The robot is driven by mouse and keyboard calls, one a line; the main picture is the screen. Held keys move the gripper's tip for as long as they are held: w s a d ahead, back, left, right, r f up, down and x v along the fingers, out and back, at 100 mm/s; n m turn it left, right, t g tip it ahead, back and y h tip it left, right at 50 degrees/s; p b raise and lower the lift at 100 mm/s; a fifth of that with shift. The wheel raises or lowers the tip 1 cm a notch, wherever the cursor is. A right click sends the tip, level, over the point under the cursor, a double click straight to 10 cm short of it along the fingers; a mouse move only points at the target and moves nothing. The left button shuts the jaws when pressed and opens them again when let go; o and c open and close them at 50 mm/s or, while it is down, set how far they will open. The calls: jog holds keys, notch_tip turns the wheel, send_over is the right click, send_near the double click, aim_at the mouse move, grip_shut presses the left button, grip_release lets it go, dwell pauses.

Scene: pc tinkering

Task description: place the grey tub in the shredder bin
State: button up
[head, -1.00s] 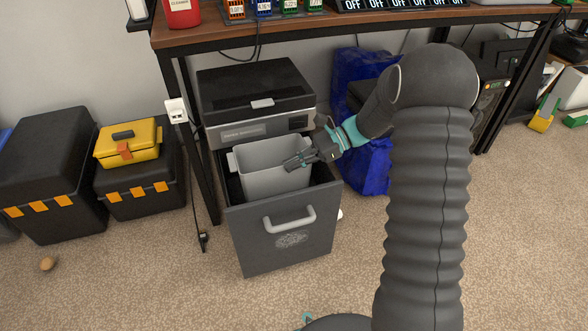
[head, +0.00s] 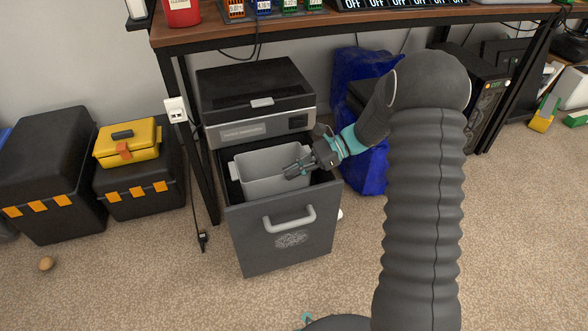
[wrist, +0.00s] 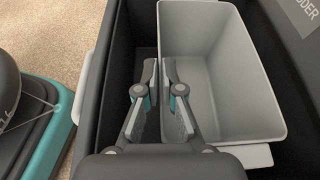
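The grey tub (head: 262,181) is inside the pulled-out shredder bin (head: 255,235), its upper part showing above the front panel. My gripper (head: 292,172) is at the tub's right side. In the wrist view my gripper (wrist: 161,78) has one finger inside the tub (wrist: 245,105) and one outside, closed on its wall. The outer finger is within the dark bin (wrist: 124,50), where a gap shows beside the tub. The tub's underside is hidden, so I cannot tell whether it touches the bin's floor.
The shredder's top unit (head: 258,100) stands behind the open bin, under the desk (head: 330,28). A blue bag (head: 372,172) is to the right. Black toolboxes (head: 55,165) and a yellow case (head: 128,143) stand left. The carpet in front is mostly clear.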

jog(key=o, duration=0.3)
jog(key=shift+r, duration=0.1)
jog(key=shift+r, duration=0.35)
jog(key=p+v, duration=0.2)
jog(key=v, duration=1)
jog(key=s+a+r+n+t+h, duration=0.2)
jog(key=s+r+n+h, duration=0.45)
jog(key=s+r, duration=0.55)
jog(key=shift+s+d+r+n+t+h, duration=0.2)
jog(key=shift+s+d+n+t+h, duration=0.85)
jog(key=shift+s, duration=1.9)
jog(key=shift+s+d+r+n+t+h, duration=0.4)
jog(key=shift+s+n+t+h, duration=1.05)
jog(key=shift+s, duration=1.45)
jog(key=shift+s+d+r+n+t+h, duration=0.1)
jog(key=shift+s+d+n+t+h, duration=1.15)
jog(key=shift+s, duration=1.7)
jog(key=shift+a+n+g+y, duration=0.3)
jog(key=shift+a+g+y, duration=0.05)
jog(key=shift+y, duration=0.05)
